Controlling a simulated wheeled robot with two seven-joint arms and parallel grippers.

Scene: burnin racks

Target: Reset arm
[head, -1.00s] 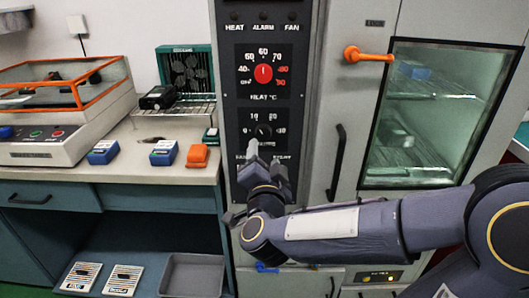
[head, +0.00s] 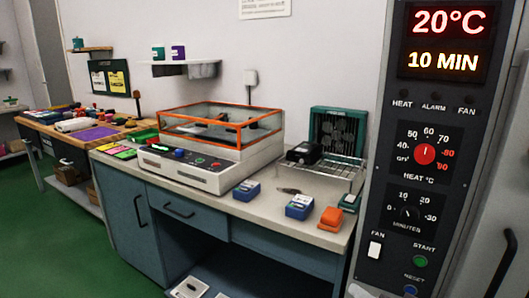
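No gripper and no part of my arms shows in the head view now. The oven's control panel (head: 395,180) stands at the right. Its display (head: 447,38) reads 20°C and 10 MIN in lit characters. The red heat knob (head: 425,154) and the dark minutes knob (head: 407,212) are below it. A white fan switch (head: 375,247), a green start button (head: 421,261) and a blue reset button (head: 410,290) sit lower on the panel.
A bench (head: 190,180) runs along the wall. It carries an orange-edged clear box machine (head: 222,128), blue blocks (head: 299,207), an orange block (head: 331,218) and a wire rack (head: 345,172). A wooden table (head: 60,135) stands farther left. Green floor (head: 60,240) is open at the left.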

